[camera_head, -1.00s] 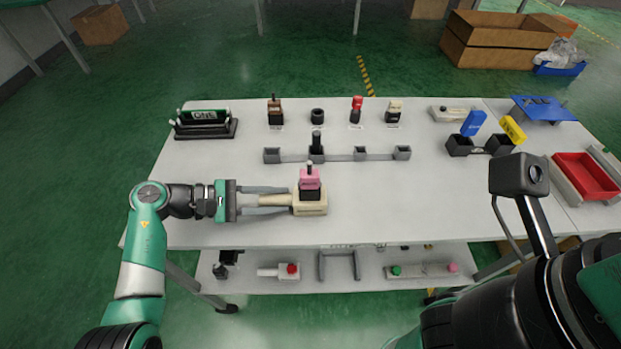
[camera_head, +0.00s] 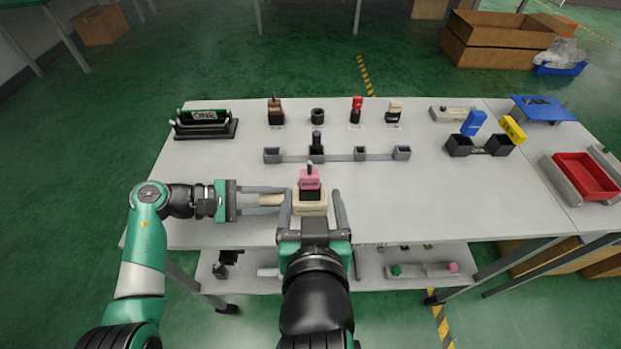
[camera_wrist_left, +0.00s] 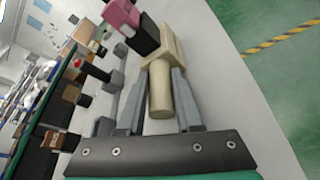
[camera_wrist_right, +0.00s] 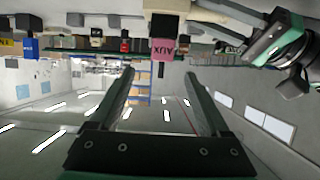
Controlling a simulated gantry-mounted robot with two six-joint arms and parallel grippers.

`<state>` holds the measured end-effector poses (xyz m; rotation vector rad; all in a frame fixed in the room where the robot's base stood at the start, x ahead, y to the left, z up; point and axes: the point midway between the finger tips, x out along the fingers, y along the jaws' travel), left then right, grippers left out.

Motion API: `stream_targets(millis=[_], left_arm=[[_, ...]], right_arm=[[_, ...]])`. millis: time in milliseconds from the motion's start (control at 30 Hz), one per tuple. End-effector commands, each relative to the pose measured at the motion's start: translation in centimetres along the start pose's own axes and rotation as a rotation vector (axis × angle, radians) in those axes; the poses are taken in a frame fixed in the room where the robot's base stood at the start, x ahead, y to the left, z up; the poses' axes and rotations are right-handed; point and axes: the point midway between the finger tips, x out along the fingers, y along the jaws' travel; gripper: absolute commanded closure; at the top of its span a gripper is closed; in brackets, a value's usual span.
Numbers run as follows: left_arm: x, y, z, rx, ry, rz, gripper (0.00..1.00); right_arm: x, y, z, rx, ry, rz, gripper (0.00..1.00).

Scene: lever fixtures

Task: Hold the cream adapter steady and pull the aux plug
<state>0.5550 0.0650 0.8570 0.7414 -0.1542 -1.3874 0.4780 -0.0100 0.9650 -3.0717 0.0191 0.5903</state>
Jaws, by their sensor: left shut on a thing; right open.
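The cream adapter (camera_head: 297,207) lies on the table near its front edge, its handle pointing left. It also shows in the left wrist view (camera_wrist_left: 160,92). My left gripper (camera_head: 284,195) is shut on the adapter's handle from the left. The pink aux plug (camera_head: 310,179) stands upright in the adapter's black socket (camera_head: 310,194); its AUX label shows in the right wrist view (camera_wrist_right: 163,47). My right gripper (camera_head: 312,197) is open, its fingers either side of the plug and adapter block, apart from the plug. The right hand hides part of the adapter's front.
A grey rack of sockets (camera_head: 340,157) stands behind the adapter. Several plugs, including a red one (camera_head: 357,103), stand along the back. A red tray (camera_head: 585,175) and a black double holder (camera_head: 479,150) are at right. The table right of the adapter is clear.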

Motion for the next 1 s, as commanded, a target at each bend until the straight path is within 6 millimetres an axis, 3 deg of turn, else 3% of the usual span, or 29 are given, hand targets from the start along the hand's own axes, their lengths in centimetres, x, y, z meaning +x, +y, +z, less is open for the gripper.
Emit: stream_targets(millis=[233,367,800,1000], left_arm=[[0.0,0.0,0.0,0.0,0.0,0.0,1.0],[0.0,0.0,0.0,0.0,0.0,0.0,1.0],[0.0,0.0,0.0,0.0,0.0,0.0,1.0],[0.0,0.0,0.0,0.0,0.0,0.0,1.0]], right_arm=[[0.2,-0.3,0.4,-0.019,-0.016,-0.01,0.2],[1.4,-0.3,0.4,-0.019,-0.016,-0.009,0.2],[8.8,-0.3,0.5,-0.017,-0.016,-0.006,0.2],[11.2,-0.4,0.5,-0.016,-0.014,-0.008,0.2]])
